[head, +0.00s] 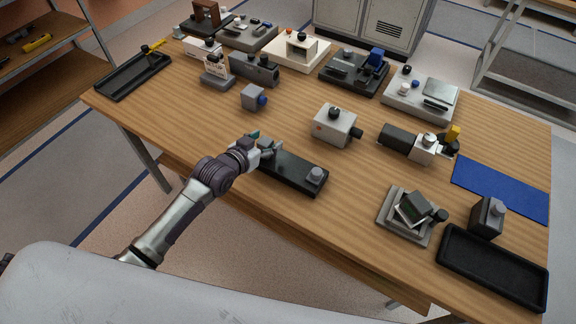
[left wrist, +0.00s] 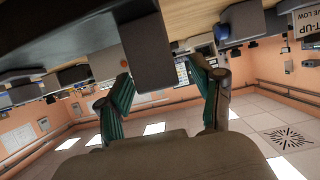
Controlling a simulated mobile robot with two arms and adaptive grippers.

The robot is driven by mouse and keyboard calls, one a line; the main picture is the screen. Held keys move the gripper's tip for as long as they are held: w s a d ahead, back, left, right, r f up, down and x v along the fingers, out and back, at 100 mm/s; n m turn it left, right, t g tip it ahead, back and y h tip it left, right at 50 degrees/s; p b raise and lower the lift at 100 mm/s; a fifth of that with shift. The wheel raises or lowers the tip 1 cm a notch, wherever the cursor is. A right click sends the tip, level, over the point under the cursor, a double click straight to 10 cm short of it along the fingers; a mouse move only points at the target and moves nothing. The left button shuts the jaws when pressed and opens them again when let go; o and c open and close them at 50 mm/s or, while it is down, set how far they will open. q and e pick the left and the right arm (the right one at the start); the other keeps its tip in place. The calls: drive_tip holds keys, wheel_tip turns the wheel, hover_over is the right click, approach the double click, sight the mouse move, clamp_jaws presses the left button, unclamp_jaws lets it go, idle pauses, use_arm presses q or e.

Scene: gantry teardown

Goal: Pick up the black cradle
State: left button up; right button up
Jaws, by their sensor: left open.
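A long flat black piece (head: 290,170), which I take for the black cradle, lies near the table's front edge in the head view. A grey knob stands at its right end. My left gripper (head: 265,146) is at its left end. In the left wrist view, the picture is upside down; the dark slab of the cradle (left wrist: 60,28) crosses the upper left. A dark grey block (left wrist: 147,50) shows beyond and between the parted fingers of my left gripper (left wrist: 163,95). The fingers are open; contact with the block cannot be told. My right gripper is not in view.
A stacked grey fixture (head: 395,226) and a black tray (head: 470,282) are to the right. Bare wood lies between them.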

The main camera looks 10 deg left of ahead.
use_arm(q)
drive_tip(key=shift+c, duration=0.4)
clamp_jaws()
drive_tip(key=shift+r, duration=0.15)
